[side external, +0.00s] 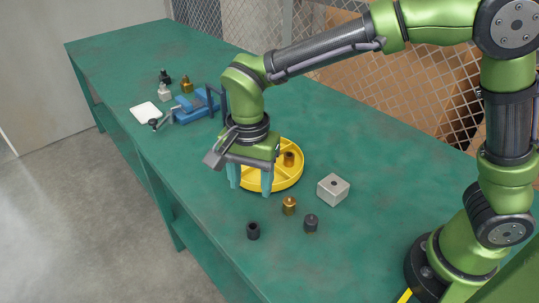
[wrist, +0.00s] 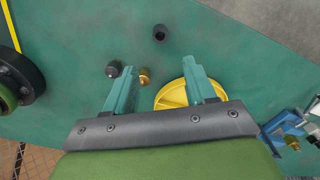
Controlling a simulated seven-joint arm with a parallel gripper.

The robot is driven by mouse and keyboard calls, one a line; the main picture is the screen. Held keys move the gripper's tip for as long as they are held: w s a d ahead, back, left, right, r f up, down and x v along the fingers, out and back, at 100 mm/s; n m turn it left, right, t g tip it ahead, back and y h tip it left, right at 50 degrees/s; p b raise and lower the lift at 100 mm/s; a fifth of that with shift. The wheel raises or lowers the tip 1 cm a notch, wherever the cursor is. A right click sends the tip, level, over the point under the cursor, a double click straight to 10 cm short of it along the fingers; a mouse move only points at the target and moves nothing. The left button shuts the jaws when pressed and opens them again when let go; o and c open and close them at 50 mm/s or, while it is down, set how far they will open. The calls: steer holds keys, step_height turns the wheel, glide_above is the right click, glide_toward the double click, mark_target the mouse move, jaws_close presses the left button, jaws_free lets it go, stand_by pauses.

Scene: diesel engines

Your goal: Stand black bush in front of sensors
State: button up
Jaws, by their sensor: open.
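The black bush (side external: 253,231), a short dark cylinder with a hole in its top, stands alone near the front edge of the bench. It also shows at the top of the wrist view (wrist: 160,33). My gripper (side external: 250,187) is open and empty, fingers down, near the left side of the yellow tray and farther back than the bush. Several small fittings that may be the sensors stand at the back left: a black one (side external: 165,77), a pale one (side external: 164,92) and a brass one (side external: 187,85). I cannot tell for certain which fittings are the sensors.
A round yellow divided tray (side external: 290,180) holds a copper-coloured bush (side external: 289,159). A brass fitting (side external: 289,206), a dark fitting (side external: 311,223) and a grey block (side external: 333,189) stand nearby. A blue vise (side external: 195,106) and white pad (side external: 146,112) lie toward the back left.

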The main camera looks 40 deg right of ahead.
steer(key=s+d+r+n+t+y, duration=0.1)
steer(key=s+d+r+n+t, duration=0.2)
steer(key=d, duration=0.6)
steer(key=s+d+r+n+t+y, duration=0.1)
steer(key=s+d+r+n+t, duration=0.3)
steer(key=s+d, duration=0.4)
step_height(320, 180, up, 3)
steer(key=shift+s+d+f+n, duration=0.25)
steer(key=shift+d+n, duration=0.25)
steer(key=shift+d, duration=0.55)
